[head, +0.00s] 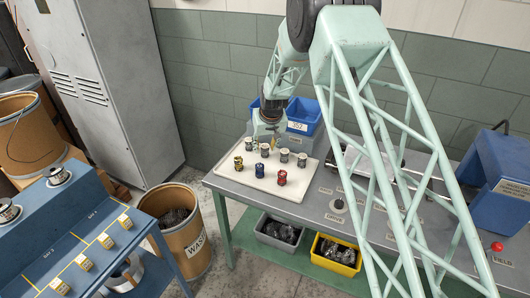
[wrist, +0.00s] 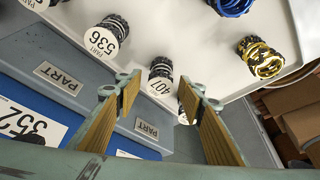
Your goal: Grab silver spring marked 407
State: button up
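The silver spring marked PART 407 (wrist: 160,84) stands on a white tray (wrist: 180,30) in the wrist view, its white label facing the camera. My gripper (wrist: 160,92) is open, with its ribbed yellow-brown pads on either side of the line to that spring. Nothing is held. Whether the fingertips reach around the spring is unclear. In the head view my gripper (head: 268,134) is low over the back row of silver springs on the tray (head: 290,192); labels are unreadable there.
Silver spring 536 (wrist: 104,38) stands left of 407. Another label is partly hidden behind the right finger. Gold (wrist: 260,58) and blue (wrist: 230,6) springs stand farther off; a red one (head: 282,177) shows in the head view. Blue bins (head: 303,115) border the tray's back.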

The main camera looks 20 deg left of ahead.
aim_at(265, 146)
jog(key=c, duration=0.9)
jog(key=shift+c, duration=0.2)
jog(key=shift+r, duration=0.15)
jog(key=shift+r+p, duration=0.35)
jog(key=shift+r, duration=4.5)
